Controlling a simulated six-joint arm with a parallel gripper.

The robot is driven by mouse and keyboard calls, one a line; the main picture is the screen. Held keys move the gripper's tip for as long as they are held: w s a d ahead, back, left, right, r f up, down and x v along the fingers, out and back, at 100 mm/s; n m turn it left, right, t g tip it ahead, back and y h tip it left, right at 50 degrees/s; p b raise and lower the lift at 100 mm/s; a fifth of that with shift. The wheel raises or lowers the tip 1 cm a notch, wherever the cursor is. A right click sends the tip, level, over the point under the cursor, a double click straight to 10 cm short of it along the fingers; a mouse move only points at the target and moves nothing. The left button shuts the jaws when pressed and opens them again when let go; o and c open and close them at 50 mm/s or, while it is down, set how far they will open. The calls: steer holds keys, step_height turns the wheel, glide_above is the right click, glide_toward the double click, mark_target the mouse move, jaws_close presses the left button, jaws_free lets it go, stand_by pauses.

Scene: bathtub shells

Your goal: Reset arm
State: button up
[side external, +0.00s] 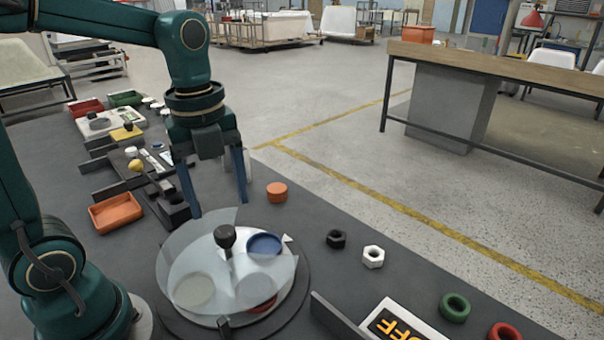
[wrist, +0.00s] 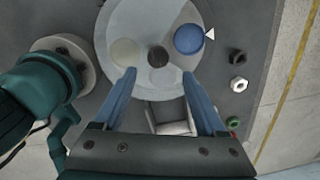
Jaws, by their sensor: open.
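My gripper (side external: 218,207) is open, its two blue fingers spread and pointing down. It hangs above the near work table, just behind a round turntable (side external: 300,296) with a clear, partly cut-away cover. Nothing is seen between the fingertips. In the wrist view my gripper (wrist: 160,75) also shows empty, with the turntable ahead of it. The cover has a black knob (side external: 225,236) in its middle. A blue round dish (side external: 264,243) sits at the cut-away part, beside a white triangle marker (side external: 287,238). A pale dish and a red one show dimly through the cover.
An orange round piece (side external: 277,192), a black nut (side external: 336,239), a white nut (side external: 373,256), a green ring (side external: 455,307) and a red ring (side external: 504,332) lie to the right. An OFF sign (side external: 405,325) is in front. An orange tray (side external: 117,213) stands left.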

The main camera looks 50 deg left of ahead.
steer(key=s+d+n+t, duration=0.1)
steer(key=s+n+t, duration=0.1)
steer(key=n, duration=0.8)
steer(key=s+d+n+t, duration=0.2)
steer(key=s+n+t, duration=0.1)
steer(key=n, duration=0.8)
steer(key=shift+s+d+r, duration=0.2)
steer(key=shift+s+d, duration=0.05)
